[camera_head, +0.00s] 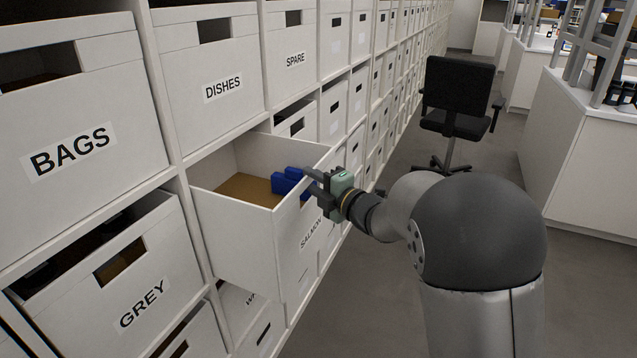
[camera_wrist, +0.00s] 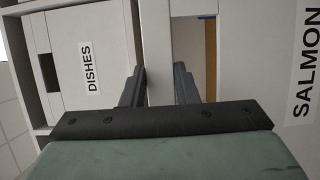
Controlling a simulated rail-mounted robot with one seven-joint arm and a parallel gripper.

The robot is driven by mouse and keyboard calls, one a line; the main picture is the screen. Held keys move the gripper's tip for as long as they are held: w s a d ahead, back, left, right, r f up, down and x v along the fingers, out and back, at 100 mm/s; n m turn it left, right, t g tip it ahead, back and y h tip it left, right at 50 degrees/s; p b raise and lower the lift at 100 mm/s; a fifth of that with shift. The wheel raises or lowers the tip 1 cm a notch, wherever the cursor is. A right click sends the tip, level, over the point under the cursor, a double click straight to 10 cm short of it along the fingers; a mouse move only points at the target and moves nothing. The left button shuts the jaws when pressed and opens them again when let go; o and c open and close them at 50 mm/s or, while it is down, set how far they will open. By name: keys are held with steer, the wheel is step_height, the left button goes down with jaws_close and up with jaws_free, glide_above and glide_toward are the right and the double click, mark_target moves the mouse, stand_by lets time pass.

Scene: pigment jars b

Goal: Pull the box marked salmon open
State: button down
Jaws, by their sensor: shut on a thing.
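The white box marked SALMON (camera_head: 240,228) is slid well out of the shelf, its open top showing a tan bottom. Its label (camera_head: 311,233) is on the front panel and also shows sideways in the wrist view (camera_wrist: 306,75). Blue things (camera_head: 288,181) are inside, behind the front panel. My gripper (camera_head: 316,184) is at the top of that panel, shut on its upper edge strip. In the wrist view, the dark fingers (camera_wrist: 160,88) straddle the white strip beside the handle slot (camera_wrist: 210,58). The exact finger contact is hidden in the head view.
The DISHES box (camera_head: 215,75) sits above left, with BAGS (camera_head: 75,130) and GREY (camera_head: 120,265) boxes further left. A black office chair (camera_head: 455,100) stands in the aisle beyond. White counters (camera_head: 580,150) line the right. Bare floor lies between.

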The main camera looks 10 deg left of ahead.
steer(key=c, duration=1.1)
jaws_free()
steer(key=b+v, duration=0.2)
steer(key=v, duration=1.5)
steer(key=shift+s+d, duration=0.2)
steer(key=shift+d, duration=0.05)
